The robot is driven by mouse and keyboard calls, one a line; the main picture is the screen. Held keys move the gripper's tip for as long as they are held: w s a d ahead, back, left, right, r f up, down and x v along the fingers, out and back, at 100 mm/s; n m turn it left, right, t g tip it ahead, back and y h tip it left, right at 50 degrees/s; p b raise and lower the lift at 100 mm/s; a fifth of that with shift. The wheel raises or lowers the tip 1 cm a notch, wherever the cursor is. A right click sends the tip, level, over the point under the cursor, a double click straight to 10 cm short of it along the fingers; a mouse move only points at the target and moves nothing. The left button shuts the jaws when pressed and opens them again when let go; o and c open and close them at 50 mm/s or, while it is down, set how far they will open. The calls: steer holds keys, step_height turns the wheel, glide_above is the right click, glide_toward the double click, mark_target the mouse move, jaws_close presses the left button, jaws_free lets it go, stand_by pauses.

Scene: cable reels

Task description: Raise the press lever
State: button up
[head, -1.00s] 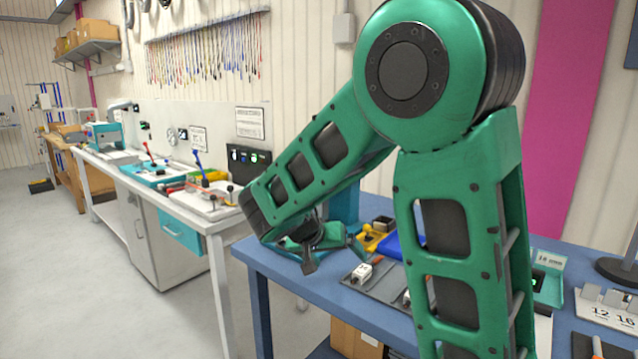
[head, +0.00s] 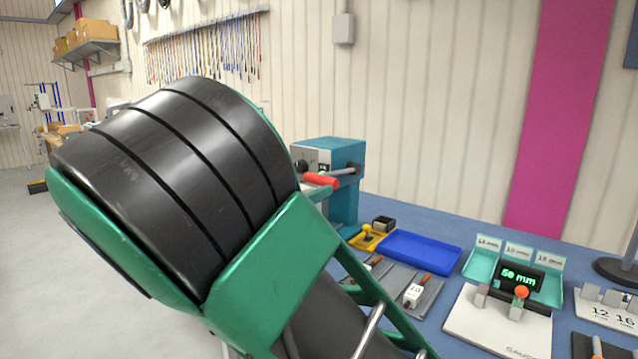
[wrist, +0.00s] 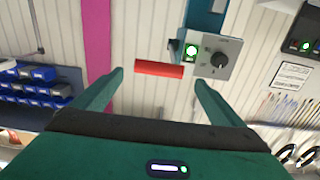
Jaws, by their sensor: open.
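The teal press (head: 345,180) stands on the blue bench in the head view, with its grey face turned left. Its lever has a red handle (head: 322,180) that sticks out at the front, roughly level. In the wrist view the red handle (wrist: 158,68) lies crosswise just beyond the fingertips, in line with the gap between them. The press's grey panel (wrist: 215,57) with a green light and black knob is right of it. My gripper (wrist: 159,80) is open and empty, with no contact visible. My arm hides it in the head view.
A blue tray (head: 420,252), a yellow fixture (head: 372,237) and grey mats with small tools lie in front of and beside the press. A gauge reading 50 mm (head: 520,278) stands right. Blue bins (wrist: 30,90) show left in the wrist view.

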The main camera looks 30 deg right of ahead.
mark_target(317, 181)
steer(key=x, duration=0.7)
steer(key=shift+w+d, duration=0.1)
steer(key=shift+d, duration=0.25)
